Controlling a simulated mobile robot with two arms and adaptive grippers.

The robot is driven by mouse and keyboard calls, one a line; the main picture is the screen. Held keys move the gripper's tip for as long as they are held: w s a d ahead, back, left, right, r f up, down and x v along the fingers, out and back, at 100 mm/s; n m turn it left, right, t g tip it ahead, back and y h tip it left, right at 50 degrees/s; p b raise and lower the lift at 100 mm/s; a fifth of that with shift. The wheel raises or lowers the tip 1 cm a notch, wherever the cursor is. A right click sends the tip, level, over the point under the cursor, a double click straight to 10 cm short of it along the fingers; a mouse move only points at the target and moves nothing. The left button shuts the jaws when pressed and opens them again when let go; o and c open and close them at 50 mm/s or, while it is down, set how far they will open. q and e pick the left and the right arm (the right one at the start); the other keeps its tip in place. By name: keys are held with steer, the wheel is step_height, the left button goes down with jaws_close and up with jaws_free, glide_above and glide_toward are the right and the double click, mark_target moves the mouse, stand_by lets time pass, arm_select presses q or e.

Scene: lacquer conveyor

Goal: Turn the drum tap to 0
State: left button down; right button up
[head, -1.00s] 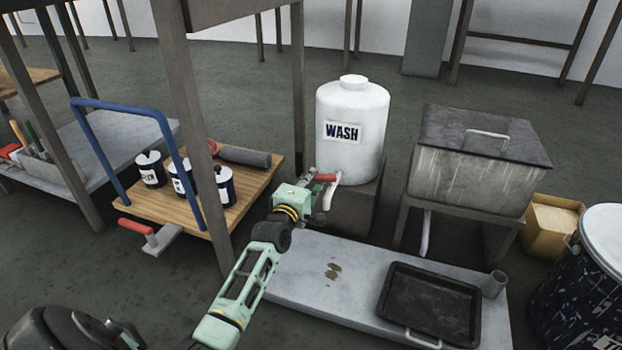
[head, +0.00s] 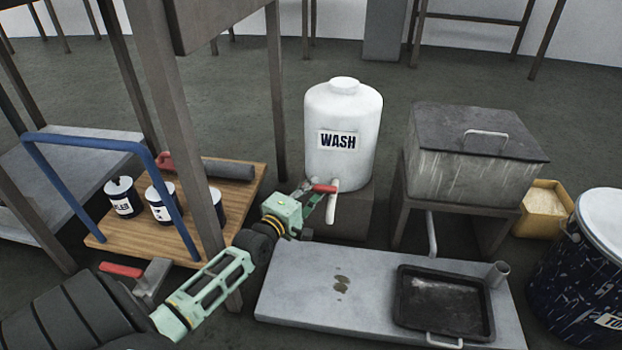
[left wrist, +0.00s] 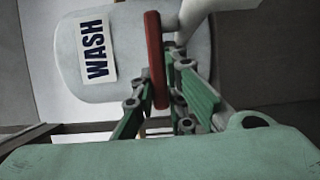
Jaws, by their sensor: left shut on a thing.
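The white drum (head: 343,110) with a WASH label stands upright on a dark block. Its tap has a red lever (head: 325,188) and a white spout (head: 331,208) low on the drum's front. My left gripper (head: 312,194) is at the tap, shut on the red lever from the left. In the left wrist view the red lever (left wrist: 154,55) lies between the green fingers (left wrist: 160,100), with the drum (left wrist: 130,30) behind it and part of the spout (left wrist: 195,12) at the top. I cannot read any tap scale. My right gripper is not in view.
A low grey platform (head: 310,280) with a dark tray (head: 440,300) lies in front of the drum. A lidded tank (head: 470,165) stands to the right. A wooden trolley (head: 150,235) with cans and a table leg (head: 190,140) are on the left, close to my arm.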

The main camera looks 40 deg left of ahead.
arm_select(q)
steer(key=shift+a, duration=0.1)
steer(key=c, duration=1.8)
jaws_free()
steer(key=shift+o, duration=0.2)
steer(key=s+d, duration=0.1)
steer(key=s, duration=1.1)
